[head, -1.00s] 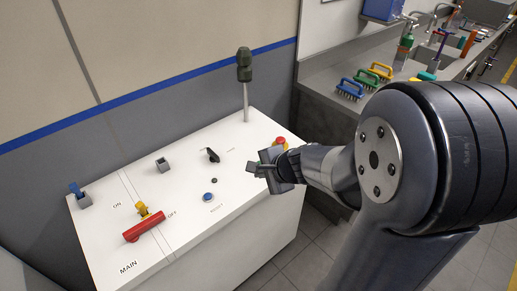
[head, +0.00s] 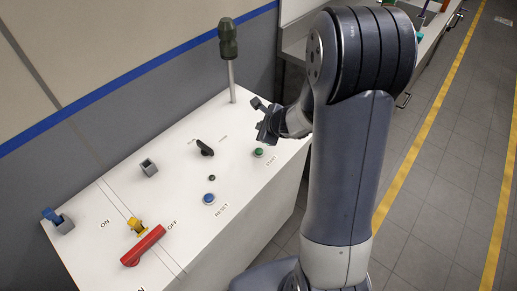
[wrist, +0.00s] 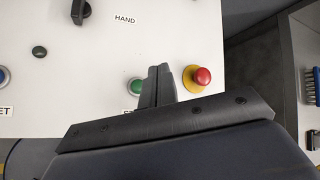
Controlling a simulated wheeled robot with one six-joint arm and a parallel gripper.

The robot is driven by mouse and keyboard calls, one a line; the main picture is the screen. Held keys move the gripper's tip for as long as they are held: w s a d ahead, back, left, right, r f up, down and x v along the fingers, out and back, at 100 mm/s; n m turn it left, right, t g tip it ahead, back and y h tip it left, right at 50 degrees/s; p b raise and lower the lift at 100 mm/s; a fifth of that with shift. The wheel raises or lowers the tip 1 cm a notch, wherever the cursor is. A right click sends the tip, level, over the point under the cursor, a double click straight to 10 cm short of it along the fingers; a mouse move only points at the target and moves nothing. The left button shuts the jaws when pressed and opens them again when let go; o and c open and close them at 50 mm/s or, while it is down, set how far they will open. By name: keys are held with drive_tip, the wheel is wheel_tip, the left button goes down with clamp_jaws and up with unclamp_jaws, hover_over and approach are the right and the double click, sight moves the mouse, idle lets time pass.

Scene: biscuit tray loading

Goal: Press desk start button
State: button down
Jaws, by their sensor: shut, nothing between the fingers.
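The green start button (head: 258,152) sits on the white desk panel with the label START beside it. It also shows in the wrist view (wrist: 136,85), just left of my fingers and partly covered by them. My gripper (head: 258,104) is above the panel in the head view, beyond the green button. In the wrist view my fingertips (wrist: 158,68) are together and empty, between the green button and a red mushroom button. I cannot tell their exact height above the panel, and no contact with the green button shows.
The red mushroom button (wrist: 201,76) on a yellow base is close on the right. The blue reset button (head: 209,198), black selector (head: 204,147), tall dark-handled lever (head: 229,45), red handle (head: 143,246) and blue switch (head: 58,220) also stand on the panel (head: 200,240).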

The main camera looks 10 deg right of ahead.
drive_tip(key=shift+f, duration=0.1)
drive_tip(key=b, duration=0.6)
hover_over(261, 152)
wheel_tip(261, 152, down, 7)
drive_tip(key=shift+s+f, duration=0.1)
drive_tip(key=shift+f, duration=0.05)
drive_tip(key=shift+f+b, duration=0.7)
drive_tip(key=shift+b, duration=0.2)
idle(0.9)
drive_tip(key=shift+f+b, duration=0.45)
drive_tip(key=shift+b, duration=0.2)
drive_tip(key=shift+f+b, duration=0.5)
drive_tip(key=shift+b, duration=0.1)
idle(0.5)
drive_tip(key=shift+r, duration=0.1)
drive_tip(key=shift+r+p, duration=0.75)
drive_tip(key=shift+r, duration=0.15)
